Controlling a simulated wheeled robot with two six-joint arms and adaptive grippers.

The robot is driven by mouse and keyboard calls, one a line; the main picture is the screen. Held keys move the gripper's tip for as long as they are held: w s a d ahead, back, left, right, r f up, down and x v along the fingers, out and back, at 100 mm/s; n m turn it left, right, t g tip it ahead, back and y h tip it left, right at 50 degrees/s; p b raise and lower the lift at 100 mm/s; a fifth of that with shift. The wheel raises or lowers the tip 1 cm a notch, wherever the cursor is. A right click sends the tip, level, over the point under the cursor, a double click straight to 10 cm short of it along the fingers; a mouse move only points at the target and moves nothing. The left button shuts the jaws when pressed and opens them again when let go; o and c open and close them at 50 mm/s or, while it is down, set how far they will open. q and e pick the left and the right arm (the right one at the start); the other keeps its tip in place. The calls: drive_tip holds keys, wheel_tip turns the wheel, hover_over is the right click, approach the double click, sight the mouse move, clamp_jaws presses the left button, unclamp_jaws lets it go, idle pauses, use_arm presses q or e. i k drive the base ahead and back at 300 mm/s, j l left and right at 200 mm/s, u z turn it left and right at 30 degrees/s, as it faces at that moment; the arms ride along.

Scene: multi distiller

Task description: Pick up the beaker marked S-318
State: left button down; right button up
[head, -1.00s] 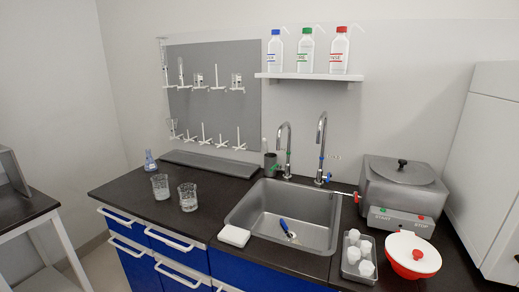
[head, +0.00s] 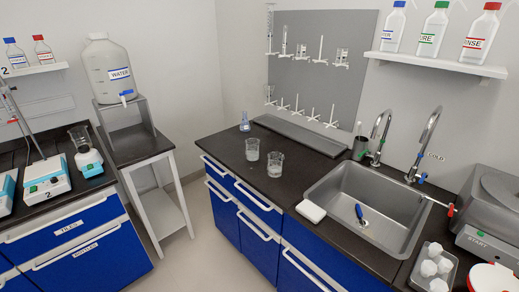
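Two clear glass beakers stand upright near the left end of the sink counter in the head view. One beaker (head: 252,149) is slightly farther back, and the other beaker (head: 275,164) is just to its right. A third glass vessel that looks like a beaker (head: 80,139) sits on a white device on the left bench. No marking S-318 can be read on any of them, so I cannot tell which one carries it. Neither of my grippers is in view.
The sink (head: 365,205) and a white block (head: 311,211) lie right of the two beakers. A small blue flask (head: 245,122) stands behind them. A WATER carboy (head: 110,68) stands on a side table at left. Open floor lies between the benches.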

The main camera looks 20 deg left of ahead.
sight(253, 150)
drive_tip(key=i+j+z, duration=0.2)
drive_tip(key=j, duration=0.65)
drive_tip(key=i+j+z, duration=0.2)
drive_tip(key=j, duration=0.65)
drive_tip(key=i+j+z, duration=0.15)
drive_tip(key=j, duration=0.7)
drive_tip(key=j+z, duration=0.2)
drive_tip(key=j, duration=0.7)
drive_tip(key=i, duration=0.05)
